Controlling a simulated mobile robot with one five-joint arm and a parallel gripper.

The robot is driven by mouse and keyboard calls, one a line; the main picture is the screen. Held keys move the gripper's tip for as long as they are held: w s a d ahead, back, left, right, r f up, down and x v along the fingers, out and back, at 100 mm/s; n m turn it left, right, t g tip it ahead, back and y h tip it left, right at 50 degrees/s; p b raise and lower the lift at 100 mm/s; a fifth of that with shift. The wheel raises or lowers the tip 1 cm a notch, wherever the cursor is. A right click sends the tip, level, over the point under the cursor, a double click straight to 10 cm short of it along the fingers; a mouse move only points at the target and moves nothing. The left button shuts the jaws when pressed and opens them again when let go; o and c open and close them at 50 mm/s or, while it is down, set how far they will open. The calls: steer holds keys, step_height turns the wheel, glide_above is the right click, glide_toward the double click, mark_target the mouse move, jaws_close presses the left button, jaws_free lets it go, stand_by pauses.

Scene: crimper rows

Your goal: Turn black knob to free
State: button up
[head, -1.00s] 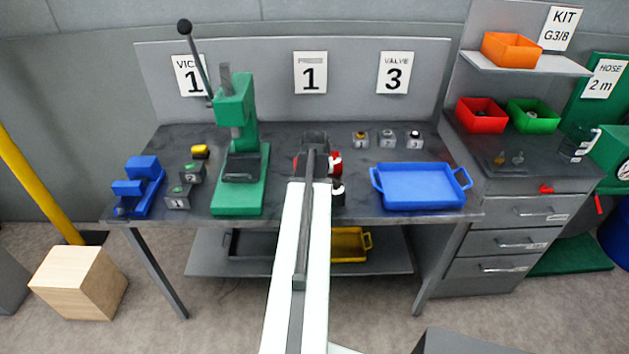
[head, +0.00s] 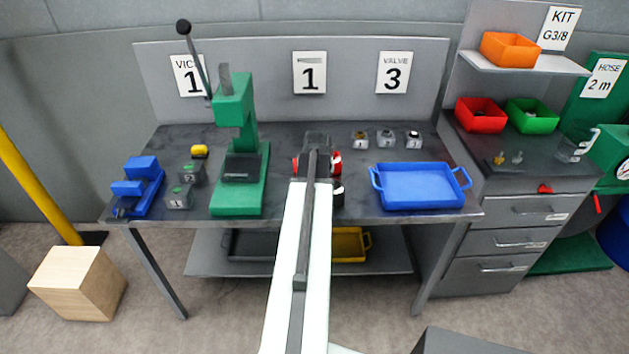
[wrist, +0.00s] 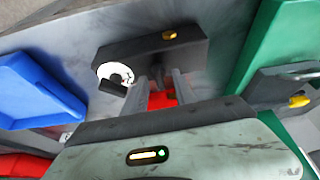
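The black knob (wrist: 113,88) sits on a white round dial (wrist: 117,71) on the side of a dark block (wrist: 150,50) in the wrist view. The knob is beside the left finger, not between the fingers. A red part (wrist: 162,99) shows between and below the fingers; whether they touch it cannot be told. My arm hides the gripper in the head view.
A green press (head: 238,150) stands left of my arm, with a blue vice (head: 138,190) farther left. A blue tray (head: 420,187) lies to the right. Several small labelled blocks (head: 387,139) stand behind the tray. Bare bench top lies between the arm and these blocks.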

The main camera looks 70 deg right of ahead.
steer(key=shift+r, duration=0.1)
steer(key=p+v, duration=0.7)
steer(key=shift+a+r, duration=0.15)
steer(key=shift+r, duration=0.1)
steer(key=shift+s, duration=0.15)
